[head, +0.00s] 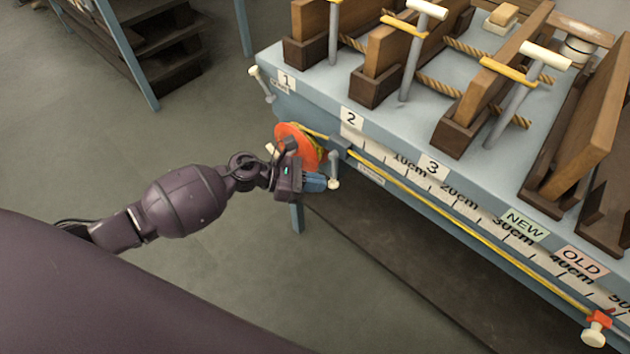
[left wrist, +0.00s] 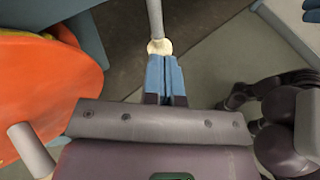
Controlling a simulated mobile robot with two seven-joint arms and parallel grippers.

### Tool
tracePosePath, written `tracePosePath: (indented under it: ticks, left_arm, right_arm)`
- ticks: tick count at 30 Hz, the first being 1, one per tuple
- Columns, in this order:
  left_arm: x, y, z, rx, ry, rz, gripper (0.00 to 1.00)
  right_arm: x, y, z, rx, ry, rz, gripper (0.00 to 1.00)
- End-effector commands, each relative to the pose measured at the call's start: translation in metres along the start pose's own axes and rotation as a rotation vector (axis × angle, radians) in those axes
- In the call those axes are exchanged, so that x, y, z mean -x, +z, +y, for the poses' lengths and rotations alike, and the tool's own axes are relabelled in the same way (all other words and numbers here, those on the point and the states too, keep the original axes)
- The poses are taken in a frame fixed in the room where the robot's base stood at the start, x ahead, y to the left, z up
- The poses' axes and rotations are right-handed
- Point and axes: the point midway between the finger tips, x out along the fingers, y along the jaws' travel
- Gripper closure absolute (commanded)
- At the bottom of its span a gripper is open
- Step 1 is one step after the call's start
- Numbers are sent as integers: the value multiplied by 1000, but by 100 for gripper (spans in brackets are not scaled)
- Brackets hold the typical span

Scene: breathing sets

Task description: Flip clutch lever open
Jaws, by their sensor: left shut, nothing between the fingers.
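My left gripper (head: 322,183) is shut and empty beside the bench's near left side. A short grey lever with a cream knob (head: 334,184) hangs down at its fingertips. In the left wrist view the lever's knob (left wrist: 159,47) is right at the tips of the blue fingers (left wrist: 165,62), touching or nearly so. The knob is not between the fingers. An orange reel (head: 297,142) is mounted behind the gripper, partly hidden by it. Another grey lever with a cream knob (head: 262,84) stands at the bench corner by label 1. I cannot tell which lever is the clutch.
A yellow tape (head: 440,197) runs from the reel along a centimetre scale to a red clip with a cream knob (head: 596,330). Wooden frames with T-handles (head: 415,45) stand on the blue bench. A shelf (head: 150,40) is at the back left. The floor left is free.

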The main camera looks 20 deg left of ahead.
Motion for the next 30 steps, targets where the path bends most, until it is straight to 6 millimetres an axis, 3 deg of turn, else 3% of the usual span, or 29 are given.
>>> tracePosePath:
  ticks: [20, 30]
  left_arm:
    - [-7, -2, -7, 1, -2, 1, 100]
    - [-19, -8, -19, 187, -53, -180, 100]
  right_arm:
    - [-4, 9, -2, 2, -5, -16, 57]
    - [-16, 40, -4, 6, -12, -75, 57]
